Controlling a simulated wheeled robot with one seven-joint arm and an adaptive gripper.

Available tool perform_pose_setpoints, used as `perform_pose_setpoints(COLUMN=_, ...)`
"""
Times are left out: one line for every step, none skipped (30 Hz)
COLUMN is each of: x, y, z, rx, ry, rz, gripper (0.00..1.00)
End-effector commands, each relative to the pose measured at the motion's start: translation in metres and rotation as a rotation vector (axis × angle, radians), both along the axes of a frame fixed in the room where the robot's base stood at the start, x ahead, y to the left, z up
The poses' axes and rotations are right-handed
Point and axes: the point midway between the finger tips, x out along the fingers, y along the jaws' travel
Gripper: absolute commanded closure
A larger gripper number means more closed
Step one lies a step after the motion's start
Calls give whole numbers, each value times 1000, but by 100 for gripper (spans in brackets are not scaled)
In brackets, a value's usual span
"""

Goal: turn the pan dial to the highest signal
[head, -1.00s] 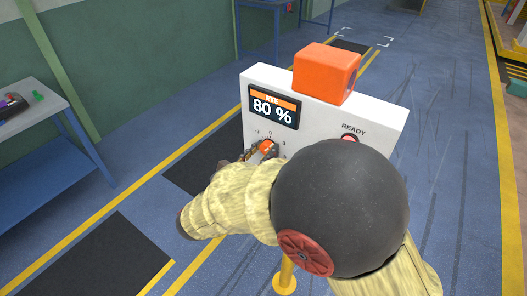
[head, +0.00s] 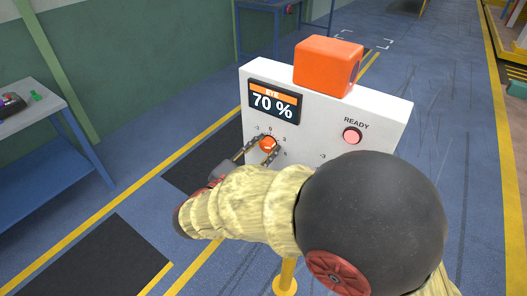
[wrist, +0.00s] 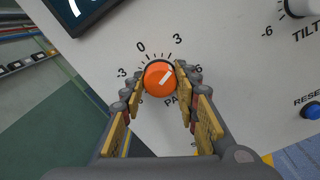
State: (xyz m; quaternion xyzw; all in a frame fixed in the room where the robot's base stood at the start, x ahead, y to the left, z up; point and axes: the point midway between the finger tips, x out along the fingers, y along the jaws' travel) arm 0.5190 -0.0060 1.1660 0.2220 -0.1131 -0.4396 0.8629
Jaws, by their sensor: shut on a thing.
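The orange pan dial (wrist: 160,78) is on the white panel (head: 225,110); it also shows in the head view (head: 268,143). Its white pointer line aims up and right in the wrist view, a little past the 3 mark towards 6. My gripper (wrist: 161,84) has one finger on each side of the dial and is shut on it. The display (head: 272,104) at the panel's upper left reads EYE 70 %. The PAN label below the dial is partly hidden by a finger.
A pinkish READY lamp (head: 352,136) is at the panel's right. The tilt dial (wrist: 300,6) and a blue reset button (wrist: 312,110) sit right of my gripper. An orange box (head: 326,66) tops the panel. A blue bench (head: 50,150) stands at the left.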

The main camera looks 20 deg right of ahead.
Motion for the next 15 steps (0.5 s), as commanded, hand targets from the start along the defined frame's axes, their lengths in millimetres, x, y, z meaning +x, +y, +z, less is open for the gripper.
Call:
perform_pose_setpoints(x=0, y=0, z=-2, rx=12, ry=-17, rz=0, gripper=95)
perform_pose_setpoints(x=0, y=0, z=-1, rx=20, ry=-28, rz=0, gripper=95)
perform_pose_setpoints(x=0, y=0, z=-1, rx=28, ry=-39, rz=0, gripper=95)
perform_pose_setpoints(x=0, y=0, z=-1, rx=34, ry=-46, rz=0, gripper=95)
perform_pose_setpoints(x=0, y=0, z=-1, rx=39, ry=-53, rz=0, gripper=95)
perform_pose_setpoints(x=0, y=0, z=-1, rx=45, ry=-62, rz=0, gripper=95)
perform_pose_setpoints(x=0, y=0, z=-1, rx=49, ry=-67, rz=0, gripper=95)
perform_pose_setpoints(x=0, y=0, z=-1, rx=52, ry=-71, rz=0, gripper=95)
perform_pose_setpoints(x=0, y=0, z=-1, rx=55, ry=-75, rz=0, gripper=95)
perform_pose_setpoints(x=0, y=0, z=-1, rx=57, ry=-78, rz=0, gripper=95)
perform_pose_setpoints(x=0, y=0, z=-1, rx=59, ry=-81, rz=0, gripper=95)
perform_pose_setpoints(x=0, y=0, z=-1, rx=60, ry=-83, rz=0, gripper=95)
perform_pose_setpoints(x=0, y=0, z=0, rx=61, ry=-83, rz=0, gripper=95)
perform_pose_setpoints(x=0, y=0, z=0, rx=61, ry=-84, rz=0, gripper=95)
perform_pose_setpoints(x=0, y=0, z=0, rx=62, ry=-85, rz=0, gripper=95)
